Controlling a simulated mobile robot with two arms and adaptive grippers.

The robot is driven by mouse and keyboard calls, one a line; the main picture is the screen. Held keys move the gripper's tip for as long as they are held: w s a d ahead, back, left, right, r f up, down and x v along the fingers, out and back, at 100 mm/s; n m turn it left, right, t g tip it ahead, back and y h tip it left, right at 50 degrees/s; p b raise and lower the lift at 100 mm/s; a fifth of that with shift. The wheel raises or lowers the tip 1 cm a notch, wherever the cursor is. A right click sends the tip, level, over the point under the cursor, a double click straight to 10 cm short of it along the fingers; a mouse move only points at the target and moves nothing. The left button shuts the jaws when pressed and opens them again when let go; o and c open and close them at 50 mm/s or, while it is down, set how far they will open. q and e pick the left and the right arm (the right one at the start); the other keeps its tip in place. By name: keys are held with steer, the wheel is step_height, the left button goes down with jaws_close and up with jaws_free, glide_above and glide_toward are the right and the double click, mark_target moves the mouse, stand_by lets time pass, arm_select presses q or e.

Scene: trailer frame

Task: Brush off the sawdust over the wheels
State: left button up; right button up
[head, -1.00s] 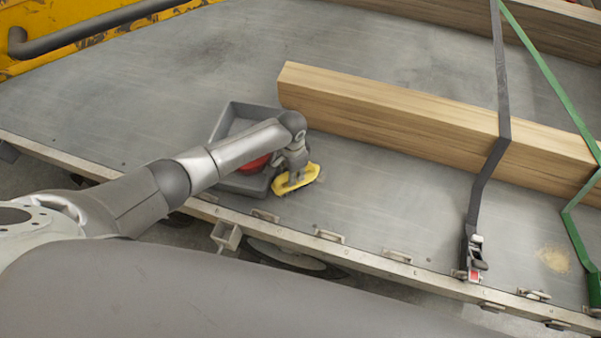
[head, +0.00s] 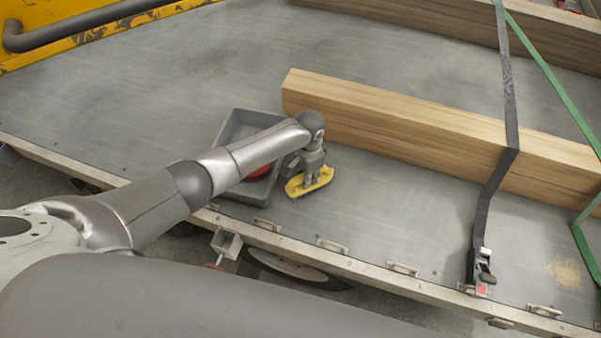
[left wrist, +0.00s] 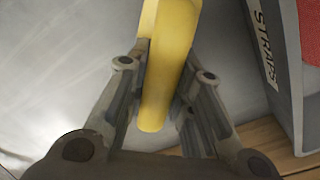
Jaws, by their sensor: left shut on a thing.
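My left gripper (head: 312,172) is shut on a yellow brush (head: 309,183) with dark bristles, at the right side of a grey tray in the head view. The brush is at or just above the metal deck; I cannot tell if the bristles touch. In the left wrist view the yellow brush (left wrist: 168,70) sits between the two fingers of the gripper (left wrist: 165,95). A tan patch of sawdust (head: 565,272) lies on the deck at the far right, near its front edge. A wheel (head: 287,264) shows partly under the deck edge. My right gripper is not in view.
The grey tray (head: 228,137) holds something red (head: 260,171); its side reads "STRAPS" in the left wrist view (left wrist: 263,45). A long timber beam (head: 400,115) lies behind.

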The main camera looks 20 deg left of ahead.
arm_select(q)
steer(key=shift+s+d+f+b, duration=0.1)
steer(key=shift+s+d+b, duration=0.05)
steer(key=shift+d, duration=1.5)
steer(key=shift+s+d+b, duration=0.1)
steer(key=shift+d+b, duration=0.05)
steer(key=shift+d, duration=1.5)
steer(key=shift+d+b, duration=0.5)
steer(key=shift+d, duration=2.55)
steer(key=shift+a+p, duration=0.55)
steer(key=shift+a, duration=0.4)
steer(key=shift+a+f+p, duration=0.15)
steer(key=shift+a+p, duration=0.35)
steer(key=shift+a, duration=0.8)
steer(key=shift+s+a+p, duration=0.1)
steer(key=shift+a+p, duration=0.6)
steer(key=shift+a, duration=0.7)
steer(key=shift+a+r+p, duration=0.2)
steer(key=shift+a+p, duration=0.65)
steer(key=shift+a, duration=1.3)
steer(key=shift+w+a+r+p, duration=0.1)
steer(key=shift+w+a+p, duration=0.1)
steer(key=shift+a, duration=0.45)
steer(key=shift+w+a+p, duration=0.1)
steer(key=shift+a+p, duration=0.05)
steer(key=shift+a, duration=0.55)
steer(key=shift+w+a+r+p, duration=0.1)
steer(key=shift+a+p, duration=0.1)
steer(key=shift+a, duration=0.45)
steer(key=shift+d, duration=0.1)
